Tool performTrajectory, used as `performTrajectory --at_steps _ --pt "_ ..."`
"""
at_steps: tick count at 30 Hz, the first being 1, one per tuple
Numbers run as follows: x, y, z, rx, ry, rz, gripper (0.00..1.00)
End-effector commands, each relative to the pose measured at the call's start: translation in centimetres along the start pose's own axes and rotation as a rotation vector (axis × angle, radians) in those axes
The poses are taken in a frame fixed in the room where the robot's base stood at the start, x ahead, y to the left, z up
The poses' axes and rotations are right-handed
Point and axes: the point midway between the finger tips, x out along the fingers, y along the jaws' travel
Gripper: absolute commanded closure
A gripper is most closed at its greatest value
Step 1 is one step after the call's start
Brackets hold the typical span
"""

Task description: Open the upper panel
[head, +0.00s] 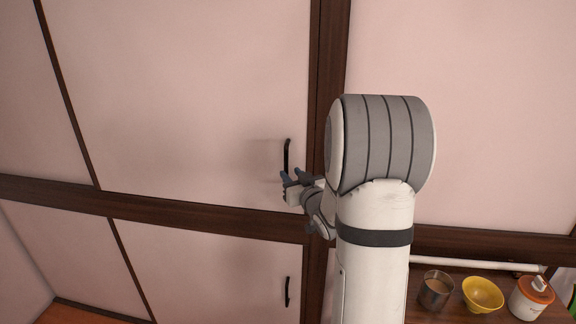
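The upper panel (180,90) is a large flat pink door in a dark brown frame, and it looks closed. Its dark vertical handle (287,153) is near the panel's right edge, low down. My gripper (292,177) is at the lower end of this handle. Its dark fingers are apart, with a gap between them. The lower part of the handle is partly hidden by the fingers. I cannot tell whether the fingers touch the handle.
A lower panel (215,275) with its own dark handle (288,291) is below a brown rail (150,208). My arm covers the middle right.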

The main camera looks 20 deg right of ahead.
Motion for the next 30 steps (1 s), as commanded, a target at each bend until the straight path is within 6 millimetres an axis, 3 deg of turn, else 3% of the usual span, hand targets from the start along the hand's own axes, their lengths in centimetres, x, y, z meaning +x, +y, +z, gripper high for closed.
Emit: performTrajectory --at_steps 3,9,19,30 --pt "2.0 -0.1 -0.1 -0.001 -0.003 -0.002 0.70" --pt "4.1 -0.1 -0.1 -0.001 -0.002 -0.001 0.70" --pt "4.6 -0.1 0.0 -0.001 -0.001 0.000 0.70" --pt "4.6 -0.1 0.0 -0.002 -0.001 -0.001 0.99"
